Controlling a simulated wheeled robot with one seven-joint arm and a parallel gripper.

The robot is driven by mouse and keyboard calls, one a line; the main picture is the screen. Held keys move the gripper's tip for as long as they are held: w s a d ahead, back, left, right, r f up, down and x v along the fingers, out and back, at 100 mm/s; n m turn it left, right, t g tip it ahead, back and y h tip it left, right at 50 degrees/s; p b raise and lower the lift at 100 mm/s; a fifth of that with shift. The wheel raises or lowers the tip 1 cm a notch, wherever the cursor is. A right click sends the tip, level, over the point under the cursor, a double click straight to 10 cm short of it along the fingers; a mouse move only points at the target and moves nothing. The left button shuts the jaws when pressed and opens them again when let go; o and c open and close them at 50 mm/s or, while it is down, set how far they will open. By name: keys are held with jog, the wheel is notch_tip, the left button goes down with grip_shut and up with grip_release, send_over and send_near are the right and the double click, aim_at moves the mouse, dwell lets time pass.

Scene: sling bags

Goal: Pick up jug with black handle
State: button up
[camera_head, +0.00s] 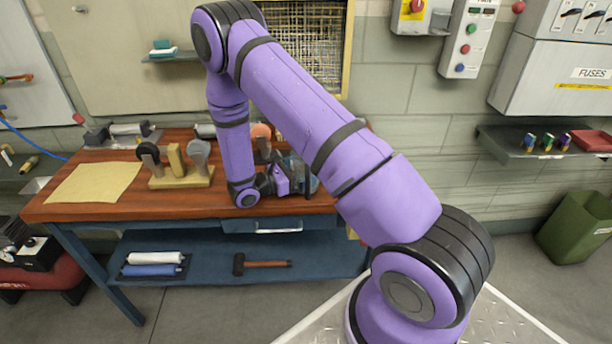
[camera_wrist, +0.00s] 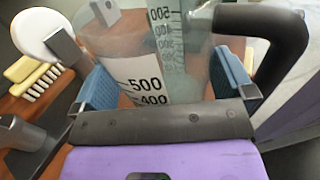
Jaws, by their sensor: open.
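The clear measuring jug (camera_wrist: 150,50) with a printed scale and a white label fills the top of the wrist view. Its black handle (camera_wrist: 285,35) sticks out at the right. My gripper (camera_wrist: 165,82) is open, with one blue-padded finger on each side of the jug's body; I cannot tell whether the pads touch it. In the head view my gripper (camera_head: 288,180) is low over the right part of the workbench, and the jug (camera_head: 313,184) shows only partly behind it and my arm.
The wooden workbench (camera_head: 190,208) carries a paper sheet (camera_head: 95,182) at the left and a wooden stand with tools (camera_head: 182,178) left of my gripper. A brush (camera_wrist: 35,75) and a white round object (camera_wrist: 40,35) lie left of the jug in the wrist view.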

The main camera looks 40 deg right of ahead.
jog(key=shift+d, duration=0.15)
jog(key=c, duration=0.7)
jog(key=shift+r, duration=0.1)
jog(key=shift+c, duration=0.2)
